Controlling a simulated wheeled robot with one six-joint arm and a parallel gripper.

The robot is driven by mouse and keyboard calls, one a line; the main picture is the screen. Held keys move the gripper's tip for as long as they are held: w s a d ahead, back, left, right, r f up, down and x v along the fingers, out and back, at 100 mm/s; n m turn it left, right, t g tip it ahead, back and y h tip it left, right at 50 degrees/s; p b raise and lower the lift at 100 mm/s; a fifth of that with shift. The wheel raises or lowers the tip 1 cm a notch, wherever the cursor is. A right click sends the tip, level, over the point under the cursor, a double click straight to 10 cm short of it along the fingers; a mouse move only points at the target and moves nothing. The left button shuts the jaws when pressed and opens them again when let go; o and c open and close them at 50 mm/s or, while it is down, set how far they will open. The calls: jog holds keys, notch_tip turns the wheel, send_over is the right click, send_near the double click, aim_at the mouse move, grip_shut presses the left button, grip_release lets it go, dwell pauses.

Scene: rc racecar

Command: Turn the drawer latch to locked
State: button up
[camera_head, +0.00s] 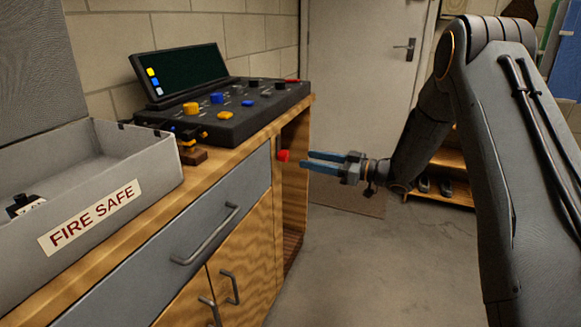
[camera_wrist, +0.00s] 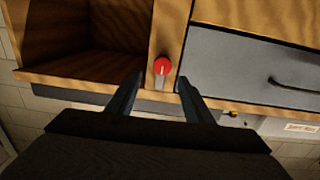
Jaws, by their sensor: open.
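The drawer latch is a small red knob (camera_head: 283,155) on the wooden post at the right end of the grey drawer front (camera_head: 170,262). In the wrist view the red knob (camera_wrist: 162,66) shows a pale mark on its face, and the drawer front (camera_wrist: 250,68) lies to its right. My gripper (camera_head: 306,161) is open and empty, its blue-grey fingers pointing at the knob from the right. In the wrist view my gripper (camera_wrist: 160,85) has one finger on each side below the knob, seemingly just short of it. The drawer appears closed.
A grey box labelled FIRE SAFE (camera_head: 150,165) and a black control console (camera_head: 235,108) with a screen stand on the wooden bench top. A drawer handle (camera_head: 208,236) sticks out left of the knob. An open shelf space (camera_wrist: 85,40) lies beside the post. The floor (camera_head: 350,260) is clear.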

aim_at(287, 156)
jog(key=x, duration=0.8)
jog(key=shift+s, duration=0.25)
jog(key=c, duration=1)
jog(key=shift+c, duration=0.2)
